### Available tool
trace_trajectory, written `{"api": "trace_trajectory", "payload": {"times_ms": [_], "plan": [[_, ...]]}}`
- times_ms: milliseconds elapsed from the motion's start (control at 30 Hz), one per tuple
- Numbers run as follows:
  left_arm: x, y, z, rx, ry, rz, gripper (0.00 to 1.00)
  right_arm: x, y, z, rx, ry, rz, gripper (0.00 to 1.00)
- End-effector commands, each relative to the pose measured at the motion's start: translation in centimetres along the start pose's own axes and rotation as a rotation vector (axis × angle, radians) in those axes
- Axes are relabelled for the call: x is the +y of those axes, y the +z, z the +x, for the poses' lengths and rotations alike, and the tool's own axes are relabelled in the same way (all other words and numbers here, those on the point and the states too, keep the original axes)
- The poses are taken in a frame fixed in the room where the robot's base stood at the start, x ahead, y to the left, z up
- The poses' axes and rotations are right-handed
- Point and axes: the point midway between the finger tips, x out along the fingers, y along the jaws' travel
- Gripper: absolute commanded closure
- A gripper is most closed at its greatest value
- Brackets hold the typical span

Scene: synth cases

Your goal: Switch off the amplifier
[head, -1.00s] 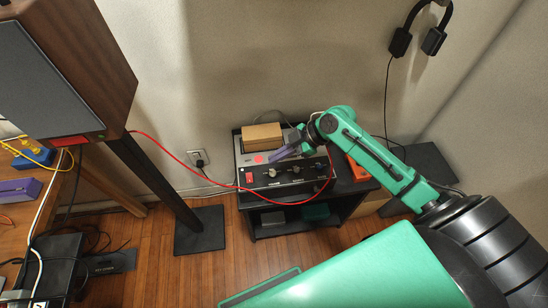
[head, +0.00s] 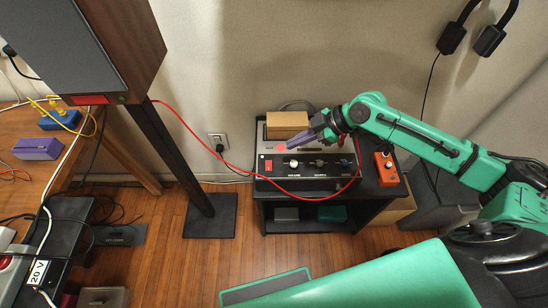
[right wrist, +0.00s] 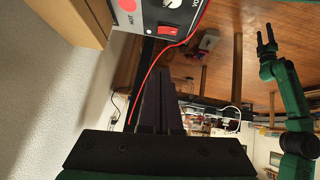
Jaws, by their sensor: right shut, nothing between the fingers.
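The amplifier (head: 307,162) is a grey box with a dark front panel, standing on a low black stand. A red rocker switch (head: 269,164) sits at the front's left end, with several knobs to its right; it also shows in the right wrist view (right wrist: 168,29). I cannot tell which way the rocker is set. My right gripper (head: 296,144) is over the amplifier's top, behind the knobs and right of a red round "HOT" label (head: 282,148). Its purple fingers are shut and empty. My left gripper (right wrist: 266,38) shows in the right wrist view, prongs apart, far off.
A red cable (head: 215,158) runs from the speaker and sags across the amplifier's front. A wooden box (head: 287,120) sits on the amplifier's back. An orange pedal (head: 386,168) is right of it. A speaker stand (head: 183,165) stands to the left, with open floor between.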

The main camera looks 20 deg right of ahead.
Motion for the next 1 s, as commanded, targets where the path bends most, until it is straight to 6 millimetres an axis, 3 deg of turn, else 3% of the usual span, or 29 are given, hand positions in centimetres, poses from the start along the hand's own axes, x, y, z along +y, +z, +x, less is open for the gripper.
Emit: {"api": "trace_trajectory", "payload": {"times_ms": [367,500,667,1000], "plan": [[0.0,-0.1,-0.8,0.000,0.000,0.000,0.39,-0.1,-0.2,8.2,0.003,-0.003,0.000,1.00],[0.0,-0.1,-0.9,0.000,0.000,0.001,0.39,0.0,1.6,10.1,-0.001,-0.001,0.002,1.00],[0.0,-0.1,-0.9,0.000,0.000,0.001,0.39,0.0,2.7,11.1,0.000,0.000,0.000,1.00],[0.0,-0.1,-0.6,0.000,0.000,0.001,0.39,-0.1,3.0,11.3,0.000,-0.001,0.000,1.00]]}}
